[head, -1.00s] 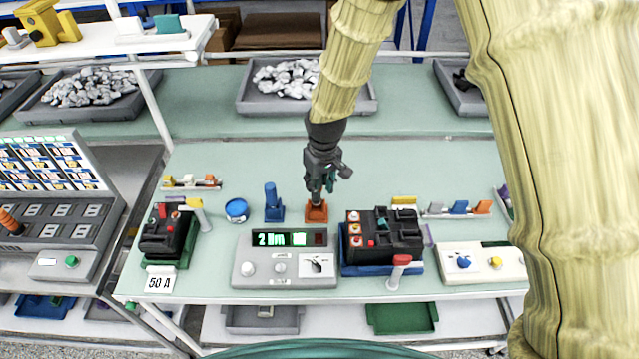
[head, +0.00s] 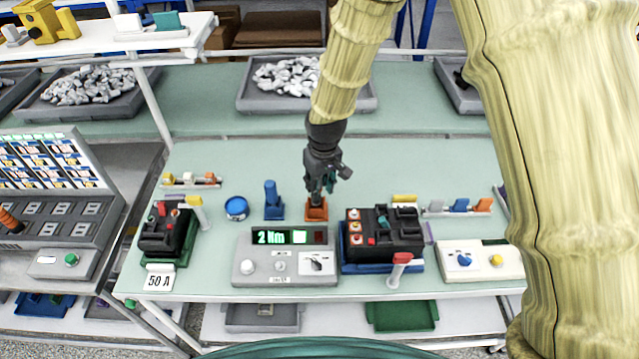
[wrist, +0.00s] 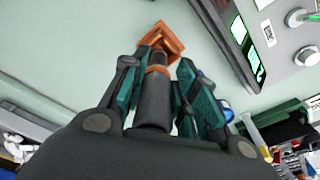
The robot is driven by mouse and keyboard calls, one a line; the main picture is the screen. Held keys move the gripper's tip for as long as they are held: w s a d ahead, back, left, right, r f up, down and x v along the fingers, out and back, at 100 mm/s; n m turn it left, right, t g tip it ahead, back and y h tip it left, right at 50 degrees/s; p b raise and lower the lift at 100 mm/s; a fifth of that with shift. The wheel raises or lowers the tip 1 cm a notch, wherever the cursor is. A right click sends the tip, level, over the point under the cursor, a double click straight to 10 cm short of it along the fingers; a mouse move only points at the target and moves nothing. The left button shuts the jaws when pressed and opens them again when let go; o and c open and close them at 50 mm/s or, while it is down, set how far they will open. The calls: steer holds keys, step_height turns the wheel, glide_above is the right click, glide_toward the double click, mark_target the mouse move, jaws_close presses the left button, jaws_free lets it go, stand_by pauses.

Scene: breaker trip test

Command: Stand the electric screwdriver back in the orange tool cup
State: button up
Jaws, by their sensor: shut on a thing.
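The electric screwdriver (wrist: 152,105) is a dark cylinder with an orange band, held between the teal-padded fingers of my gripper (wrist: 158,72). In the head view my gripper (head: 321,184) points down directly above the orange tool cup (head: 316,212). The cup has a square base and also shows in the wrist view (wrist: 174,44), just beyond the screwdriver's far end. The screwdriver's lower end overlaps the cup and looks at or inside its mouth; how deep it sits cannot be told. The fingers hide much of the tool in the head view.
A blue holder (head: 273,205) and a blue round tub (head: 236,209) stand left of the cup. A grey display unit (head: 250,268) lies in front, and a black breaker (head: 385,236) on a blue base stands to the right. The bench behind the cup is clear.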

mark_target(319, 204)
steer(key=shift+f+b, duration=1.1)
steer(key=shift+f, duration=1.15)
steer(key=o, duration=1.1)
steer(key=r, duration=0.4)
steer(key=s+r, duration=0.1)
steer(key=r, duration=0.7)
steer(key=shift+s+d, duration=0.15)
steer(key=shift+d, duration=0.15)
steer(key=o, duration=1)
